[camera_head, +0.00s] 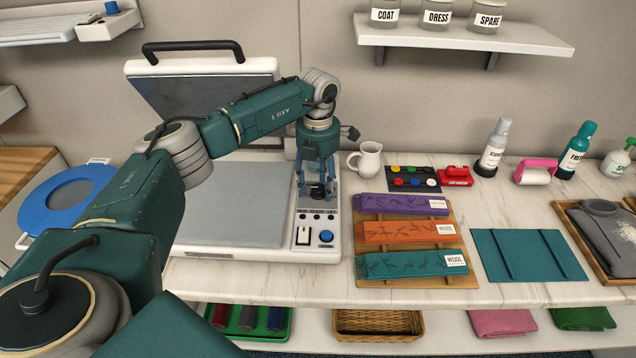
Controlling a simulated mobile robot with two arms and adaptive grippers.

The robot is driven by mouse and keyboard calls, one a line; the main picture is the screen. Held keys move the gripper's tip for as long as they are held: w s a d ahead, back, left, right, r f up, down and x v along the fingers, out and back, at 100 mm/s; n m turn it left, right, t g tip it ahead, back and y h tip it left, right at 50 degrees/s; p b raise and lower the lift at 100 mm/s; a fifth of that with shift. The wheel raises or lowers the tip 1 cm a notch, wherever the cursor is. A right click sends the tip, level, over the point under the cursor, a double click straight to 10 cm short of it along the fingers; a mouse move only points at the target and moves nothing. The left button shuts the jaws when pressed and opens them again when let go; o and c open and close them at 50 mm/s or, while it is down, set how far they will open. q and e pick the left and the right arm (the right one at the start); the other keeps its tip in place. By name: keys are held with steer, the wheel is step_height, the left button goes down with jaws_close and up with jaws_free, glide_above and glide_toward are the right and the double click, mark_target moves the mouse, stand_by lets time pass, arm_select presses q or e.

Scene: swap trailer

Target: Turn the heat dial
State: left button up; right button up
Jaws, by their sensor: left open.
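The press (228,213) stands on the counter with its lid (203,95) raised. A narrow control panel (314,259) runs along its right side, with a row of small black indicators, a white rocker switch (303,236) and a blue round knob (326,236). Small lettering above the indicators is too small to read surely. My left gripper (317,193) points down over the back part of this panel, behind the blue knob, and is open. A dark shape sits between and under its fingers; I cannot tell whether it is the heat dial or whether the fingers touch it. My right gripper is out of view.
A white jug (367,160) and a palette of coloured buttons (414,179) stand right of the gripper. Folded scarves (405,232) lie on a wooden board beside the panel. A teal mat (527,256) and bottles are further right. A shelf (460,35) hangs above.

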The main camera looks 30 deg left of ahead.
arm_select(q)
steer(key=c, duration=1.1)
steer(key=shift+c, duration=0.3)
steer(key=shift+m, duration=0.4)
steer(key=m+b, duration=0.1)
steer(key=m, duration=0.3)
steer(key=shift+b, duration=0.3)
steer(key=m, duration=0.4)
steer(key=shift+b, duration=0.3)
steer(key=shift+r+m, duration=0.1)
steer(key=shift+m, duration=1.4)
steer(key=o, duration=1.2)
steer(key=shift+c, duration=0.2)
